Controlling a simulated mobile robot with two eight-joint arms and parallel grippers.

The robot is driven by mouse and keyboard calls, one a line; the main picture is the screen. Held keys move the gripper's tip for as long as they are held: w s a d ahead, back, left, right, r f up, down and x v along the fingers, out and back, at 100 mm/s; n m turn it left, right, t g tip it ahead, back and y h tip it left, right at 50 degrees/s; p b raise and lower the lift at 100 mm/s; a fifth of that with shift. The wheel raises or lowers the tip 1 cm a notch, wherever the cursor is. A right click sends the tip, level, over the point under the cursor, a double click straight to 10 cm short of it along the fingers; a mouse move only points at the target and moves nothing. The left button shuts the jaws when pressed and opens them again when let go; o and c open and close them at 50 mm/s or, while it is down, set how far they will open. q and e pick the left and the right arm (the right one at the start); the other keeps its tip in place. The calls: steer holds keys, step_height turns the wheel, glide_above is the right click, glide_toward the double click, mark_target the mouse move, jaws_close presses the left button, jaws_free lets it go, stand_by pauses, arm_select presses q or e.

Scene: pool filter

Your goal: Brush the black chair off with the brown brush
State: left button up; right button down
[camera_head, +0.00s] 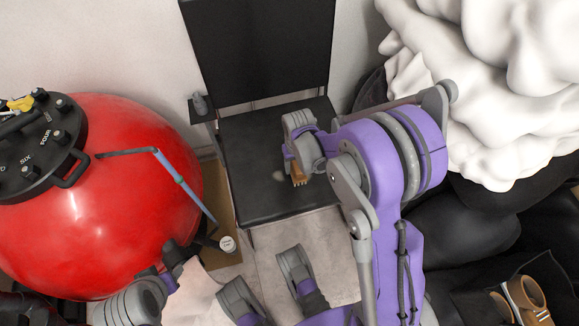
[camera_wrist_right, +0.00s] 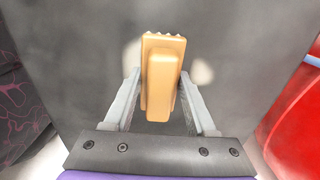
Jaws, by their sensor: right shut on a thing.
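The black chair (camera_head: 262,50) stands against the wall, its back upright and its dark seat (camera_head: 250,170) facing up. My right gripper (camera_head: 296,165) is over the seat, shut on the brown brush (camera_head: 299,181). In the right wrist view, the brush (camera_wrist_right: 160,75) sits between the two fingers with its toothed end pointing away. The seat there (camera_wrist_right: 85,60) shows pale dusty patches on both sides of the brush. In the head view, a pale patch (camera_head: 279,176) lies just left of the brush. Whether the brush touches the seat is unclear.
A large red pool filter (camera_head: 130,190) with a black valve top (camera_head: 35,145) stands left of the chair. A blue-grey pole (camera_head: 178,178) leans beside it. A white lumpy mass (camera_head: 490,70) fills the right. A brown sandal (camera_head: 524,300) lies at lower right. Bare floor shows before the chair.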

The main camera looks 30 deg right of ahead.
steer(key=shift+s+d, duration=0.2)
steer(key=shift+d, duration=0.6)
steer(key=shift+w+a+f, duration=0.1)
steer(key=shift+w+a, duration=0.1)
steer(key=shift+a, duration=0.65)
steer(key=shift+w+a, duration=0.15)
steer(key=shift+a, duration=0.65)
steer(key=shift+w+a+f, duration=0.1)
steer(key=shift+w+a, duration=0.1)
steer(key=shift+a, duration=0.65)
steer(key=shift+r, duration=0.25)
steer(key=shift+r+p, duration=0.45)
steer(key=shift+r, duration=0.3)
